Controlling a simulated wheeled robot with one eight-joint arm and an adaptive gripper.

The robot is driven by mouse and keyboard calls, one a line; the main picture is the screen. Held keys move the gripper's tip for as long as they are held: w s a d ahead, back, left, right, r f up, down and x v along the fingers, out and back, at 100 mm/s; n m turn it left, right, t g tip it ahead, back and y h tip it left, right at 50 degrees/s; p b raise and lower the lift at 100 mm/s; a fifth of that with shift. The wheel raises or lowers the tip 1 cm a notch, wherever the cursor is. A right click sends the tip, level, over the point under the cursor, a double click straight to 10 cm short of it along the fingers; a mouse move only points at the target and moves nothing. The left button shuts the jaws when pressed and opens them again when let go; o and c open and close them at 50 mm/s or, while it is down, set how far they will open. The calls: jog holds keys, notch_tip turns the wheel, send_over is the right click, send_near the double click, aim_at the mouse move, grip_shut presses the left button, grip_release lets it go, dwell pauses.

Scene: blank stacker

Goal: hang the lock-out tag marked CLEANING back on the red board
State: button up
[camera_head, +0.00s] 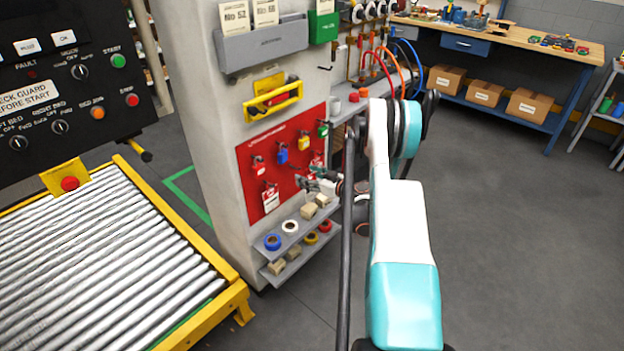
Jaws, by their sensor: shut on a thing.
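The red board (248,176) is fixed to the side of a grey cabinet. Small padlocks in red, blue, yellow and green hang on it. A red-and-white tag (270,197) hangs at its lower left, and another red tag (316,160) shows at its right. Lettering on the tags is too small to read. My gripper (309,181) is at the lower right of the board, close in front of it. It is shut on a small tag, mostly hidden by the fingers; whether that tag touches the board I cannot tell.
Shelves (296,237) with tape rolls and small blocks jut out just below my gripper. A yellow holder (272,98) sits above the board. A roller conveyor (100,265) stands at left, a workbench (500,38) at the back right. The floor at right is clear.

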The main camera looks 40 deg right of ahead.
aim_at(289, 171)
jog(key=shift+r+x, duration=0.15)
jog(key=shift+x, duration=1.1)
jog(key=shift+r+x, duration=0.15)
jog(key=shift+x, duration=1.15)
jog(key=shift+w+f, duration=0.65)
jog(key=shift+w, duration=0.1)
jog(key=o, duration=1.1)
jog(key=v, duration=1.2)
jog(key=shift+a, duration=0.1)
